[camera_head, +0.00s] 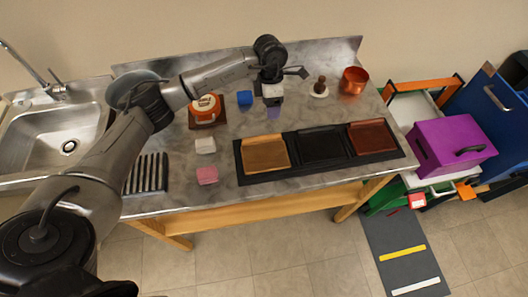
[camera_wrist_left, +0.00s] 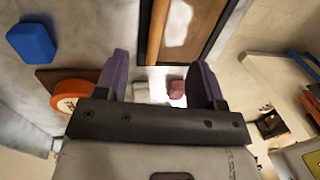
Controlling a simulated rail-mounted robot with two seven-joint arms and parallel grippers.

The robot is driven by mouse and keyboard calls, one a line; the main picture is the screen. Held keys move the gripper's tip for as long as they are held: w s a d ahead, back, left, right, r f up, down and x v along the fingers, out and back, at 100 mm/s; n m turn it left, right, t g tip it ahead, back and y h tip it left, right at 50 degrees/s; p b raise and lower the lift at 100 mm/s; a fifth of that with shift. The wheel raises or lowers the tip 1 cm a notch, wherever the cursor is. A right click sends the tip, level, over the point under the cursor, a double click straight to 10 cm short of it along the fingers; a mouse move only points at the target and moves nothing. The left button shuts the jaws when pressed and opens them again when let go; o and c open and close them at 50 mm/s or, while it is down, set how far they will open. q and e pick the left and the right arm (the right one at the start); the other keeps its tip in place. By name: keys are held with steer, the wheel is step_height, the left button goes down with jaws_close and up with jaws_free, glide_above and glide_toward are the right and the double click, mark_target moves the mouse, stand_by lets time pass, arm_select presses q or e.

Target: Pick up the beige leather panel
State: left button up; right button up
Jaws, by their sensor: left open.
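The beige leather panel (camera_head: 265,152) lies flat in the left place of a long black tray (camera_head: 240,172) on the counter. A black panel (camera_head: 321,145) and a red-brown panel (camera_head: 372,137) lie to its right. My left gripper (camera_head: 273,112) is above the counter behind the tray, apart from the beige panel. In the left wrist view its purple fingers (camera_wrist_left: 164,78) are spread with nothing held between them. Part of a tan panel (camera_wrist_left: 180,25) with a bright glare shows beyond them, cut off by the top edge. My right gripper is not in view.
A blue block (camera_head: 245,97), an orange-and-white round item (camera_head: 205,108), a white block (camera_head: 205,145) and a pink block (camera_head: 207,175) stand left of the gripper and tray. A wooden-handled stamp (camera_head: 320,87) and a copper pot (camera_head: 354,80) stand at the back right.

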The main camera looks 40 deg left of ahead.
mark_target(272, 135)
arm_select(q)
steer(key=f, duration=0.4)
steer(key=s+d+f, duration=0.1)
steer(key=f, duration=0.3)
steer(key=d+f, duration=0.1)
steer(key=f, duration=0.3)
steer(key=shift+s+d+f+p, duration=0.15)
steer(key=shift+p, duration=0.2)
steer(key=shift+c, duration=0.3)
jaws_close()
